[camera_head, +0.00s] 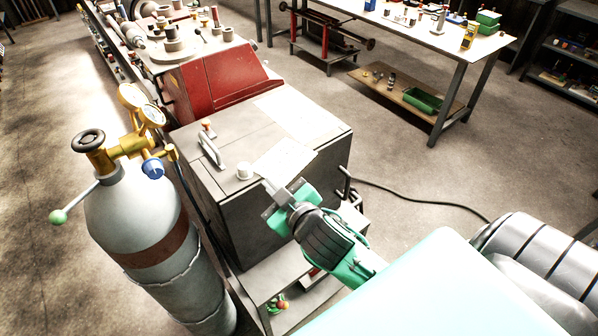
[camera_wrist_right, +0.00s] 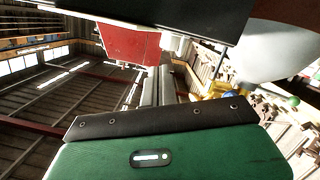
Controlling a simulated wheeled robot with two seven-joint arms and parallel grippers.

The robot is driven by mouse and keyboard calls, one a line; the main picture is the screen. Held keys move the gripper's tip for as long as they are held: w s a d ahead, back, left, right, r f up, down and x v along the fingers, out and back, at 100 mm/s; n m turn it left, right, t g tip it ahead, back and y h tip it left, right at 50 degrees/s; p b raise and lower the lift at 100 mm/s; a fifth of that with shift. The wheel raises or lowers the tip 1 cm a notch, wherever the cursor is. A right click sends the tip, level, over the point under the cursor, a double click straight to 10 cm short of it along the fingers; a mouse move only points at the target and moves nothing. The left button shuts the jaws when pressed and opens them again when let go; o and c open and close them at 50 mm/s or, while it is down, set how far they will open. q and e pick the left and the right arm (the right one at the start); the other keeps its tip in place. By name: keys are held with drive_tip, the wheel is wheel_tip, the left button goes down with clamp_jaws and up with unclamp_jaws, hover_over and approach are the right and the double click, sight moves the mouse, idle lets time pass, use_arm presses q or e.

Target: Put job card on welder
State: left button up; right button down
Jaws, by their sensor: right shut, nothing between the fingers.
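The welder (camera_head: 231,207) is a grey box with a handle on its lid, standing in the middle of the head view. A pale job card (camera_head: 285,158) lies on its top near the front right edge. My right gripper (camera_head: 277,193) is shut and empty at that edge, with its fingertips close to the card's near end. I cannot tell whether they touch it. In the right wrist view the shut fingers (camera_wrist_right: 158,86) point toward a red cover, and a dark box surface fills the top. My left gripper is not in view.
A grey gas cylinder (camera_head: 143,225) with brass gauges stands left of the welder. A red sloped cover (camera_head: 222,82) is behind it. A handle (camera_head: 210,150) and a white knob (camera_head: 244,172) stick up from the lid. A workbench (camera_head: 455,48) stands at the back right. Open floor lies between.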

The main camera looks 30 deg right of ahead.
sight(284, 161)
drive_tip(key=w+a+r+n+t+y, duration=0.1)
drive_tip(key=a+r+n+t+y, duration=0.1)
drive_tip(key=a+r+n+y, duration=0.4)
drive_tip(key=w+a+r+n+t+y, duration=0.1)
drive_tip(key=r+n+t+y, duration=0.25)
drive_tip(key=r, duration=0.45)
drive_tip(key=s+a+r+n+g+y, duration=0.1)
drive_tip(key=s+a+n+g+y, duration=0.3)
drive_tip(key=n+g, duration=0.55)
drive_tip(key=s+a+r+n+g+y, duration=0.1)
drive_tip(key=s+a+n+g+y, duration=0.2)
drive_tip(key=a+n+g+y, duration=0.5)
drive_tip(key=w+d+f+n+g+h, duration=0.1)
drive_tip(key=d+f+n+g+h, duration=0.5)
drive_tip(key=d+f+h, duration=0.55)
drive_tip(key=w+d+r+t+h, duration=0.1)
drive_tip(key=d+h, duration=0.4)
drive_tip(key=d, duration=0.4)
drive_tip(key=w+d+r+t+h, duration=0.1)
drive_tip(key=w+d+h, duration=0.1)
drive_tip(key=d+h, duration=0.5)
drive_tip(key=w+f+y+p, duration=0.1)
drive_tip(key=w+f+p, duration=0.1)
drive_tip(key=f, duration=0.3)
drive_tip(key=w+d+f+p, duration=0.1)
drive_tip(key=w+f+p, duration=0.1)
drive_tip(key=f+p, duration=0.2)
drive_tip(key=shift+d+f+m+y, duration=0.3)
drive_tip(key=shift+f+m+y, duration=0.1)
drive_tip(key=shift+f, duration=0.2)
